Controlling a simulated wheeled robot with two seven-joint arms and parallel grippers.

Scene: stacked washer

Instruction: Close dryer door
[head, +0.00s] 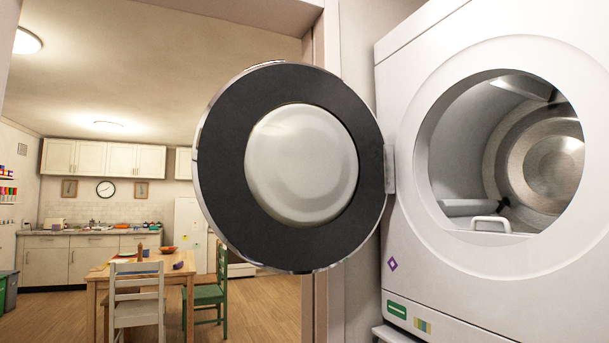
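The dryer (408,200) is a white machine at the right of the head view. Its round opening shows the metal drum (545,160) inside, with a small white handle-like part at the lower rim. The dryer door (227,165) is round, with a dark ring, a chrome edge and a pale domed centre. It stands wide open, swung out to the left of the opening on a hinge (390,169) at its right edge. Neither of my grippers shows in the head view.
A wall and door frame (320,300) stand behind the dryer door. Beyond is a kitchen with a wooden table (170,275), a white chair (137,308), a green chair (208,295) and cabinets (75,260). Another machine's top edge (392,334) shows below the dryer.

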